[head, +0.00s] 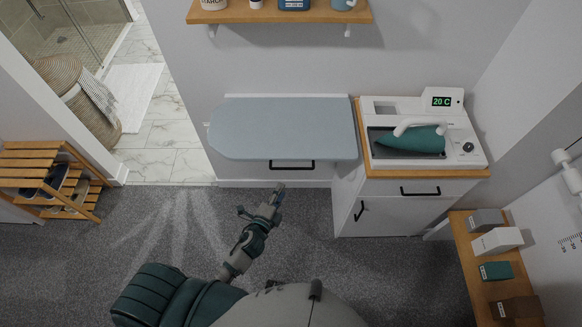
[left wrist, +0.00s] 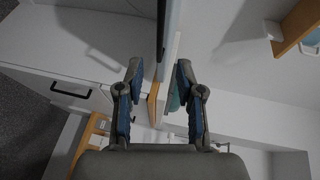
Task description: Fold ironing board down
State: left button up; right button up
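The ironing board (head: 283,128), pale grey-blue with a rounded left end, is level against the wall, left of the white cabinet. A black handle (head: 292,164) shows just below its front edge. My left gripper (head: 261,200) is open and empty, below and slightly left of the handle in the head view, apart from the board. In the left wrist view, the open fingers (left wrist: 158,72) are on either side of the line of the board, seen edge-on (left wrist: 173,22), with the black handle (left wrist: 161,32) beside it. My right gripper is not in view.
A cabinet (head: 385,207) stands right of the board, with a teal iron (head: 409,141) on top. A wall shelf (head: 280,13) hangs above the board. A wooden rack (head: 47,183) is at left, and a bench with boxes (head: 497,241) at right. The carpet between is clear.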

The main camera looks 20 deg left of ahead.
aim_at(293, 169)
pick_arm(q)
jog(key=x, duration=1.2)
jog(key=shift+w+f, duration=0.1)
jog(key=shift+w, duration=0.25)
grip_shut()
